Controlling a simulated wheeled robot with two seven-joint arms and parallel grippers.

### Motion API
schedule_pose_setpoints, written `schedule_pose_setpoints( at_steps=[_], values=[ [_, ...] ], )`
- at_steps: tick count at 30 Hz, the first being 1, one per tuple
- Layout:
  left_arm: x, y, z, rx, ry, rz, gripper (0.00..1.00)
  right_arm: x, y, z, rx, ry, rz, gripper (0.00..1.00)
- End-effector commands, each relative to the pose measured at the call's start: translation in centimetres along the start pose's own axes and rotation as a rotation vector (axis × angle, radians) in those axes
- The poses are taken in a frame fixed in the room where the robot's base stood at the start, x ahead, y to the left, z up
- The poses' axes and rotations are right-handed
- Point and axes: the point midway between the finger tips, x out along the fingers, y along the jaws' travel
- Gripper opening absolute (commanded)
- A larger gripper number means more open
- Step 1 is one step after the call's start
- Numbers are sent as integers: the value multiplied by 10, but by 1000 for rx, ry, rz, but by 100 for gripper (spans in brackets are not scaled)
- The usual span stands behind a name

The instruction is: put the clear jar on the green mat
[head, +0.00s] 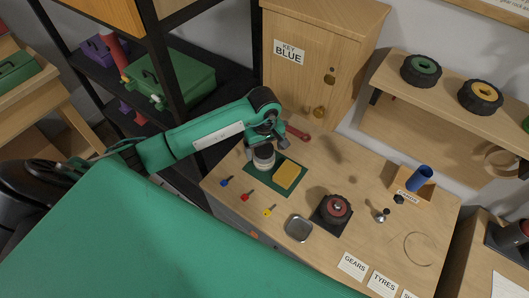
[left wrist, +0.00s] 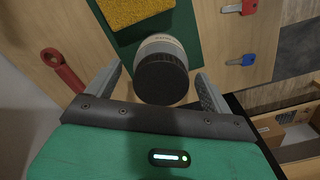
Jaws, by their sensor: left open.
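The clear jar (head: 264,157) has a dark round lid and a pale body. It stands at the corner of the green mat (head: 268,178), overlapping it in the picture; its base is partly hidden. In the left wrist view the jar (left wrist: 162,70) shows lid-on, with the green mat (left wrist: 126,42) behind it. My left gripper (head: 266,150) is open, reaching down over the jar. Its fingers lie on either side of the lid, with visible gaps in the left wrist view. My right gripper is not in view.
A yellow sponge (head: 287,175) covers part of the mat. A red wrench (head: 297,132) lies behind the mat. Blue (head: 225,181), red (head: 248,195) and yellow (head: 269,210) keys lie in front.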

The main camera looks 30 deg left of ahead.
Motion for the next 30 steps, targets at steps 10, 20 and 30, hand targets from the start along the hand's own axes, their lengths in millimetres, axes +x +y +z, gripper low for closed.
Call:
schedule_pose_setpoints(
  at_steps=[10,20,30],
  values=[
    [-67,0,-1,2,3,2,84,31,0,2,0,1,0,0],
    [-97,0,0,1,0,-1,84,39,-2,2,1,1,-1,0],
    [-99,0,0,1,-1,-2,84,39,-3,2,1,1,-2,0]
  ],
)
